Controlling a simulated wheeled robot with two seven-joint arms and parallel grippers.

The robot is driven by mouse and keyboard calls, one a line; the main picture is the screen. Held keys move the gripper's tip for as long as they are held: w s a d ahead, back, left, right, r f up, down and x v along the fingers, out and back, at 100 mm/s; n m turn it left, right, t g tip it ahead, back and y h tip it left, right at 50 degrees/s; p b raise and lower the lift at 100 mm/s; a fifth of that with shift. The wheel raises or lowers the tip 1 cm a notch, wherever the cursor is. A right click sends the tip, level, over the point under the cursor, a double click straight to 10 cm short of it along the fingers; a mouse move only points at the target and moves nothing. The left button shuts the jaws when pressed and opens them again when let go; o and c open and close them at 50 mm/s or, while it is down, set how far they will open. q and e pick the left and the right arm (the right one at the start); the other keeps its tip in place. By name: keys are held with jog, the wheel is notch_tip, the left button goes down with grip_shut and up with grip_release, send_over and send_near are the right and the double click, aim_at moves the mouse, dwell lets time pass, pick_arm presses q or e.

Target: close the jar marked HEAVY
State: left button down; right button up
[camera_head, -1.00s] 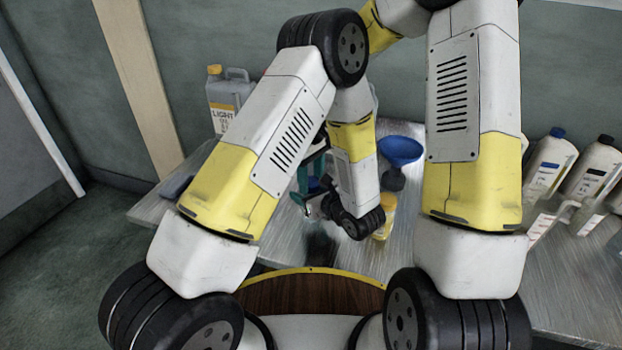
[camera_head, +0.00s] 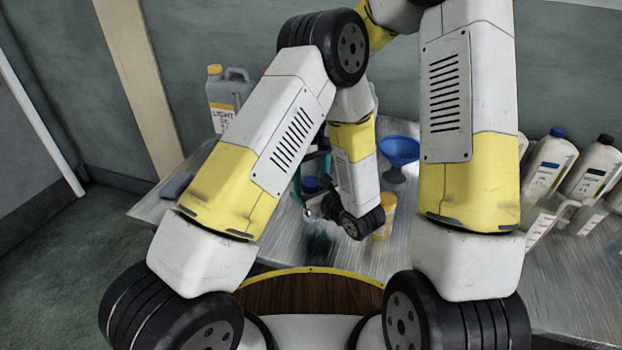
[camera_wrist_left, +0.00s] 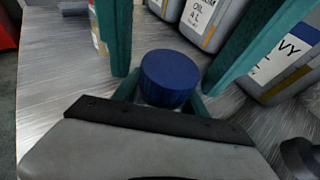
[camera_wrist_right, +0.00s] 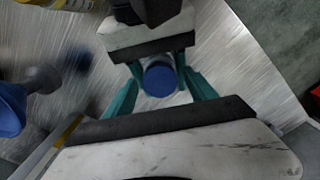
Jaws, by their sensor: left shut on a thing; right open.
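A jar with a blue lid (camera_wrist_left: 168,78) stands between my two grippers on the metal table; the lid also shows in the right wrist view (camera_wrist_right: 159,78). A small pale part shows under the lid; no HEAVY marking is visible on it. My left gripper (camera_wrist_left: 163,92) is shut on the jar just below the lid. My right gripper (camera_wrist_right: 160,76) is open, with its teal fingers apart on either side of the lid. In the head view the blue lid (camera_head: 311,184) is partly hidden by my left arm. Whether the lid is seated cannot be told.
A blue funnel (camera_head: 399,151) stands behind a small yellow jar (camera_head: 386,217). Two white jugs, one blue-capped (camera_head: 549,165) and one black-capped (camera_head: 596,168), stand at the right. A grey LIGHT jug (camera_head: 226,97) stands at the back left. The table (camera_head: 560,285) is bare at the front right.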

jog(key=shift+r, duration=0.15)
notch_tip(320, 180, up, 4)
jog(key=shift+r, duration=0.15)
jog(key=shift+c, duration=1.3)
notch_tip(320, 180, up, 2)
jog(key=n, duration=0.6)
jog(key=r+n, duration=0.1)
jog(key=shift+r+n, duration=0.3)
jog(key=shift+n, duration=0.1)
jog(key=shift+f, duration=0.1)
jog(key=shift+f, duration=3.9)
jog(key=shift+c, duration=0.4)
